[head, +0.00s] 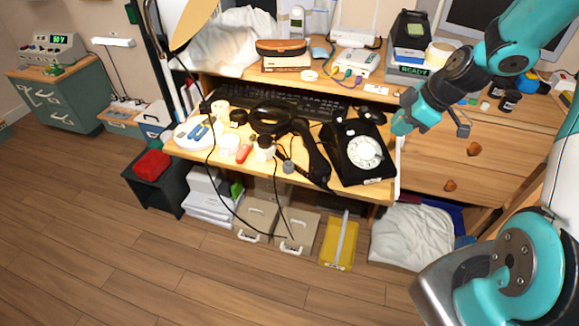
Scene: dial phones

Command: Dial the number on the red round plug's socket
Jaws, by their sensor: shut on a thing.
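The black dial phone (358,153) with its pale round dial stands at the right of the pulled-out desk board. Its black handset (311,152) lies off the phone, to its left. A white box (355,61) with small coloured cables or plugs in front stands on the upper shelf. I cannot make out which is the red round plug, nor any number. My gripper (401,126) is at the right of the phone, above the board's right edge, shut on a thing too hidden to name. A thin white strip shows below the fingers; I cannot tell whether it is held.
A black keyboard (285,98), cables and a red-and-white item (244,152) crowd the board left of the phone. A READY device (409,62) stands on the shelf behind my gripper. Wooden drawers (450,160) are to the right. The floor (120,240) in front is clear.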

